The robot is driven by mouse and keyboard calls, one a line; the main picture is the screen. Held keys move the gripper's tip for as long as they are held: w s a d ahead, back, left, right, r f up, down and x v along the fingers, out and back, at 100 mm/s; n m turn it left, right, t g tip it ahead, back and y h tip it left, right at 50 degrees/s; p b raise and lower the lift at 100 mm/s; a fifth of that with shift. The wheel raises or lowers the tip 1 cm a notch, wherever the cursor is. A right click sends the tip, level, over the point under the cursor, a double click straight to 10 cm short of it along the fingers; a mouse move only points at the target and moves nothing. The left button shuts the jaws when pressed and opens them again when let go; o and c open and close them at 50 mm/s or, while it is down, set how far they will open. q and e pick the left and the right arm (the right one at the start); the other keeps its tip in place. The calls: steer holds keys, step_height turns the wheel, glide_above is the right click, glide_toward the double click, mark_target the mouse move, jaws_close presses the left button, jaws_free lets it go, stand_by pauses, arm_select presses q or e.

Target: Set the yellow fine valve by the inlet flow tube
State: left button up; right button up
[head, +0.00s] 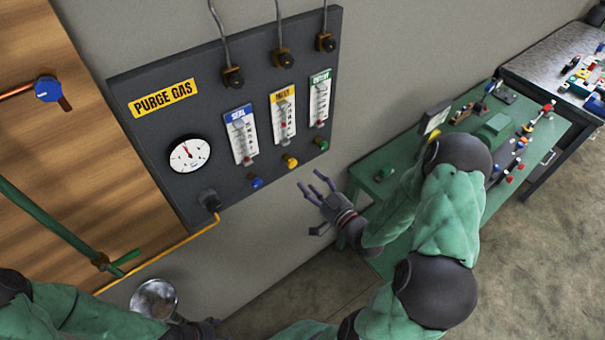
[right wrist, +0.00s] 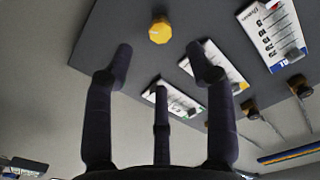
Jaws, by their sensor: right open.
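The yellow fine valve (head: 290,161) is a small knob on the dark panel, below the flow tube with the yellow label (head: 283,115). A blue knob (head: 256,181) and a green knob (head: 321,144) flank it. My right gripper (head: 314,195) is open and empty, to the lower right of the yellow knob and apart from it. In the right wrist view the yellow knob (right wrist: 160,31) shows beyond the spread fingers, between the two outer tips. My left gripper (head: 200,326) shows only in part at the bottom edge, near a round shiny disc (head: 155,298); its fingers are unclear.
The PURGE GAS panel (head: 222,72) also carries a pressure gauge (head: 189,155), a blue-label tube (head: 240,134) and a green-label tube (head: 320,98). A green bench (head: 400,165) with small parts stands at right. A green pipe (head: 50,222) runs at left.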

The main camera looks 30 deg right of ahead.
steer(key=shift+s+d, duration=0.1)
steer(key=shift+s, duration=1.25)
steer(key=w+a+f+g+y+b, duration=0.1)
steer(key=a+f+g+b, duration=0.3)
steer(key=f, duration=0.8)
steer(key=a+f+g+b, duration=0.35)
steer(key=a+f, duration=0.35)
steer(key=f, duration=0.5)
steer(key=s+a+f+g+y+b, duration=0.1)
steer(key=s+a+f+g+b, duration=0.3)
steer(key=s+a+f+g, duration=0.6)
steer(key=s+a+f, duration=0.2)
steer(key=s+f, duration=0.1)
steer(key=f, duration=0.1)
steer(key=shift+a+f, duration=0.25)
steer(key=shift+a, duration=0.1)
